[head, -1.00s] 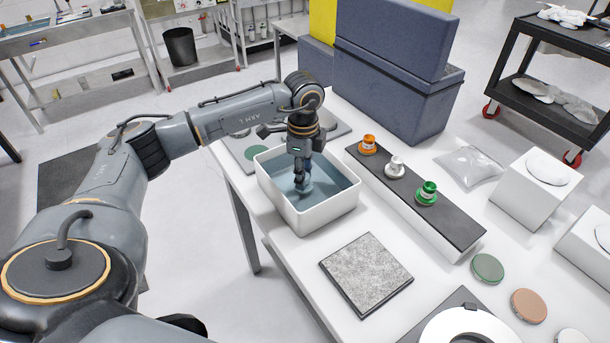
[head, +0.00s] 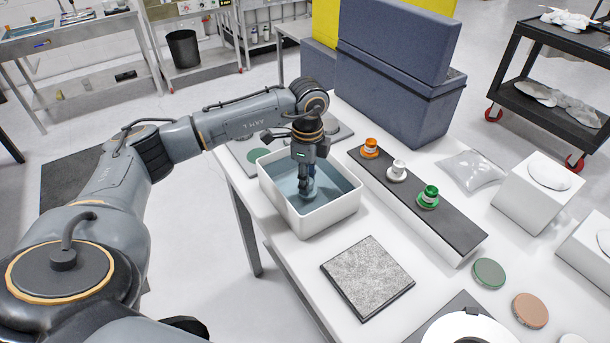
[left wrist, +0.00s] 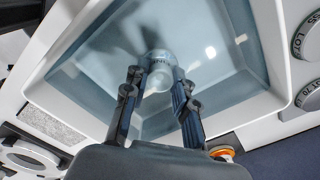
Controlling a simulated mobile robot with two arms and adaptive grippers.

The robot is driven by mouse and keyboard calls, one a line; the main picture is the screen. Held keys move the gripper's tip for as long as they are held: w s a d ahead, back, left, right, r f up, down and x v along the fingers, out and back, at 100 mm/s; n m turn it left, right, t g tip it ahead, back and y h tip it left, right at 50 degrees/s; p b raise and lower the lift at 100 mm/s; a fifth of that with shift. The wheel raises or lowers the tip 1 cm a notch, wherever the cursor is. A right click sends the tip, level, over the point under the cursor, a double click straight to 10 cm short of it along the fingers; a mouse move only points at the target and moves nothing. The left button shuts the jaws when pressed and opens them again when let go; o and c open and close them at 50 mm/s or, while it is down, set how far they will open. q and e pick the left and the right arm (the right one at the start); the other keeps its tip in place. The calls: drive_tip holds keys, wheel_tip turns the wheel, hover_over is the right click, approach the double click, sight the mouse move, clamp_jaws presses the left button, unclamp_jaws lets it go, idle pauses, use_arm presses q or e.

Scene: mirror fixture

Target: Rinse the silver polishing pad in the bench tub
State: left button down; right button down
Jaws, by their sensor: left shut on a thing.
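The white bench tub (head: 325,219) holds bluish water and stands on the white table. My left gripper (head: 307,184) points down inside it, its fingertips low at the water. My right gripper is not in view.
A dark-topped rack (head: 455,228) right of the tub bears orange (head: 370,148), silver-white (head: 397,171) and green (head: 429,197) knobbed pieces. A grey textured square (head: 367,277) lies in front. A large blue-grey case (head: 400,95) stands behind. Loose green (head: 489,273) and copper (head: 530,310) discs lie right.

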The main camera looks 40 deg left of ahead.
use_arm(q)
drive_tip(key=shift+r, duration=0.1)
drive_tip(key=shift+r+p, duration=2.1)
drive_tip(key=shift+r, duration=0.75)
drive_tip(key=shift+r+p, duration=1.45)
drive_tip(key=shift+r, duration=0.65)
drive_tip(key=shift+r+p, duration=1.4)
drive_tip(key=shift+r, duration=0.6)
